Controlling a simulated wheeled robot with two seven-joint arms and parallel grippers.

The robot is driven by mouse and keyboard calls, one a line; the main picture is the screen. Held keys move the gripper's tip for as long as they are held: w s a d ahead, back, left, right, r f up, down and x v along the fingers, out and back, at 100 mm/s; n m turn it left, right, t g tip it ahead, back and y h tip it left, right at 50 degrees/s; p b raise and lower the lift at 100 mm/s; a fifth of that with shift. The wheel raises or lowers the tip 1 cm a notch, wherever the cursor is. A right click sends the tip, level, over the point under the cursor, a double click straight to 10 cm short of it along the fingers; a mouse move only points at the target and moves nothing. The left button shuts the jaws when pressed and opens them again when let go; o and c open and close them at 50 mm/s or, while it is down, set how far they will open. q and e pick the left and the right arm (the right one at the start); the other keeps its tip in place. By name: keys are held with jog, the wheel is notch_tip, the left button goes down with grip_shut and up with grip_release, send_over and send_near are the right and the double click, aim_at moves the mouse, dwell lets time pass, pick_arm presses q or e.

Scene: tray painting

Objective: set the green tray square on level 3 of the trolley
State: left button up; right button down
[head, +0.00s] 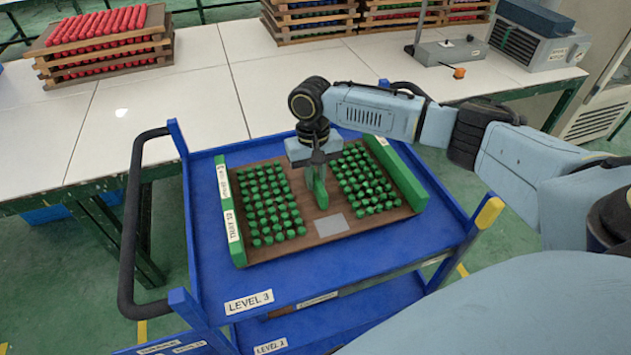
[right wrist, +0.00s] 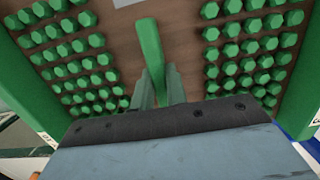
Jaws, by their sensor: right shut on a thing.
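The green tray (head: 240,262) has a brown board, green side rails and rows of green pegs on both halves. It lies on the blue top shelf of the trolley (head: 355,262), labelled LEVEL 3 (head: 249,302). It looks slightly turned against the shelf edges; I cannot tell whether it rests fully flat. My right gripper (head: 318,182) is over the tray's middle, shut on the green centre handle (head: 321,198). In the right wrist view the handle (right wrist: 150,50) stands between the fingers (right wrist: 157,88). My left gripper is not in view.
A white-topped table (head: 180,95) stands behind the trolley, with racks of red pegs (head: 105,32) and stacked trays (head: 310,18). A grey machine (head: 535,42) is at the back right. A black handle (head: 130,225) is on the trolley's left, a yellow-capped post (head: 489,212) on its right.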

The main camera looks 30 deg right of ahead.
jog(key=shift+w+f, duration=0.1)
jog(key=shift+f, duration=0.3)
jog(key=shift+f, duration=0.1)
jog(key=c, duration=1.4)
grip_release()
jog(key=shift+f, duration=0.1)
notch_tip(320, 180, up, 12)
jog(key=w+p, duration=0.1)
jog(key=shift+d+p, duration=0.15)
jog(key=shift+p, duration=0.2)
